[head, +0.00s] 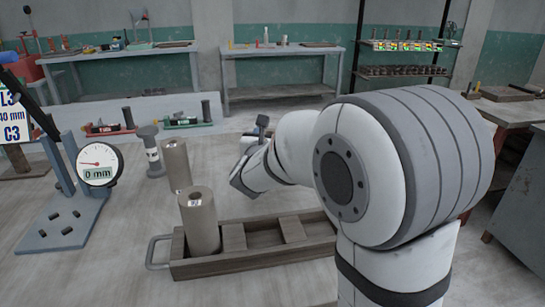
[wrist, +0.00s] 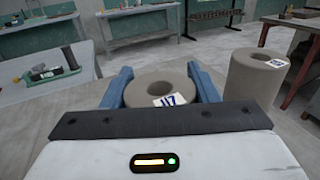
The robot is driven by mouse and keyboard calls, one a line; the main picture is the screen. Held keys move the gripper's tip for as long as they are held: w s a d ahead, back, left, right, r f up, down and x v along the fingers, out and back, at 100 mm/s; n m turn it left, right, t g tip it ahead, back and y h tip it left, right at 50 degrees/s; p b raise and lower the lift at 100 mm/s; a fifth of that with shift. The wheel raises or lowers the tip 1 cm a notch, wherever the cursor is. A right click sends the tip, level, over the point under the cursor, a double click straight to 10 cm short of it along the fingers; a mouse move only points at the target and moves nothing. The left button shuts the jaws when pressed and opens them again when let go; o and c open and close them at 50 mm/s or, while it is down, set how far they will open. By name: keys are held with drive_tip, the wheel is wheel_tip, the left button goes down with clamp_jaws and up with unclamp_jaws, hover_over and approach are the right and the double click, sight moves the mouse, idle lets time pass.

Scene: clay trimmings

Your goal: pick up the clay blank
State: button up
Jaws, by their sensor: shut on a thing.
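In the wrist view my gripper (wrist: 158,70) has its two blue fingers on either side of a grey-brown clay blank (wrist: 163,88). It is shut on this blank. The blank is a hollow round piece with a white label that seems to read 117. Its lower part is hidden by my gripper's body. A second hollow clay blank (wrist: 257,78), also labelled, stands upright just to the right, apart from the fingers. In the head view my arm hides the fingers and the held blank.
A wooden tray (head: 225,265) with compartments and a metal handle lies in front, one clay cylinder (head: 200,225) standing in its left end. Another cylinder (head: 175,165) and a grey spool-shaped piece (head: 151,155) stand behind. A dial gauge (head: 98,164) reads 0 mm at left.

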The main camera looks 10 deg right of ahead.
clamp_jaws()
drive_tip(key=shift+r, duration=0.1)
drive_tip(key=shift+r, duration=0.1)
